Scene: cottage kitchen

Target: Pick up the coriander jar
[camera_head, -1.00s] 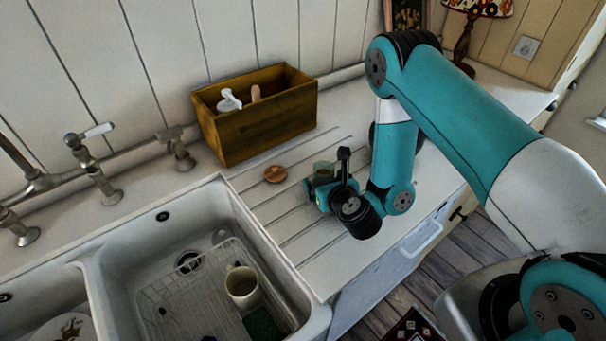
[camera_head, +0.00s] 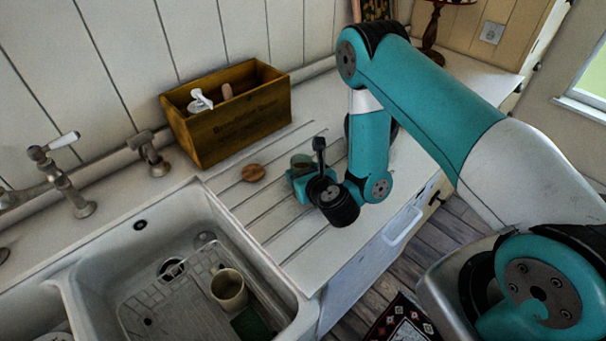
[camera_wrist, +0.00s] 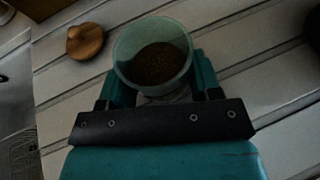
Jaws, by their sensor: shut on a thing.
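The coriander jar (camera_wrist: 153,60) is a clear, greenish jar with brown contents and an open top. In the wrist view it stands between the two teal fingers of my gripper (camera_wrist: 157,88), which are shut on it. In the head view the jar (camera_head: 301,160) is mostly hidden by my gripper (camera_head: 300,180), low over the grooved draining board. I cannot tell whether the jar's base touches the board. A round wooden lid (camera_wrist: 86,41) lies on the board to the left of the jar; it also shows in the head view (camera_head: 253,173).
A wooden box (camera_head: 228,115) with a white spray top and a wooden handle stands behind, against the wall. The white sink (camera_head: 245,245) with a mug (camera_head: 229,289) in it is at front left. Brass taps (camera_head: 75,190) stand at left. A lamp (camera_head: 435,30) is at the back right.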

